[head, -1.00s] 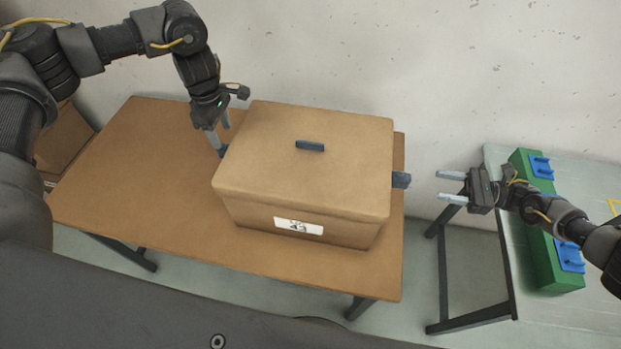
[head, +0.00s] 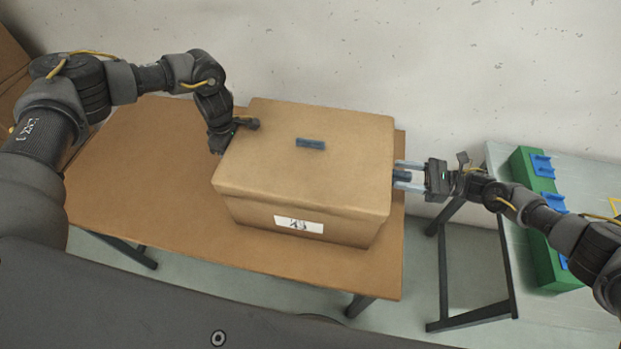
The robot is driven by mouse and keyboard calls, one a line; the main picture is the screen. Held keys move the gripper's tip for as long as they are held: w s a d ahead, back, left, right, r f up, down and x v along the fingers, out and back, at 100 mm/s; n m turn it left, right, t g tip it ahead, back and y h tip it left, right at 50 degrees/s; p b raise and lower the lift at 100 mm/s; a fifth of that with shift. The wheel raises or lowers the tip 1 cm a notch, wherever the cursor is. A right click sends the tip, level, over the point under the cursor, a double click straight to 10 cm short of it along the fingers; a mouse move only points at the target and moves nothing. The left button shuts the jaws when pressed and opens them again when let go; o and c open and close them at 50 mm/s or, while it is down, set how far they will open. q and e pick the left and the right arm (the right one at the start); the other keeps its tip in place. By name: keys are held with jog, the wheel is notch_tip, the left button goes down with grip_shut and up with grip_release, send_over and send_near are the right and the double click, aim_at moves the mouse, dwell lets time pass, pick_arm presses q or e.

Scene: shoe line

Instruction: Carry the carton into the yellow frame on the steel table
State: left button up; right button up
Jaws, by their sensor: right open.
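The carton (head: 300,185) is a closed brown box with a dark handle on its lid, a white label in front and a dark handle (head: 401,176) on its right side. It sits on the brown table. My right gripper (head: 408,174) is open, with its fingers on either side of the right handle.
The brown table (head: 130,190) has free room left of the carton. A green block with blue fittings (head: 533,180) stands along the steel table's left edge. A gap of floor separates the two tables. A wall is close behind them.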

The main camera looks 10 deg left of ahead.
pick_arm(q)
jog(key=shift+s+r, duration=0.1)
jog(key=shift+s, duration=0.05)
jog(key=shift+c, duration=0.3)
pick_arm(e)
jog(key=shift+s+r, duration=0.1)
jog(key=shift+s, duration=0.05)
jog(key=shift+c, duration=0.3)
pick_arm(q)
jog(key=c, duration=0.7)
pick_arm(e)
jog(key=c, duration=0.7)
pick_arm(q)
grip_shut()
pick_arm(e)
grip_shut()
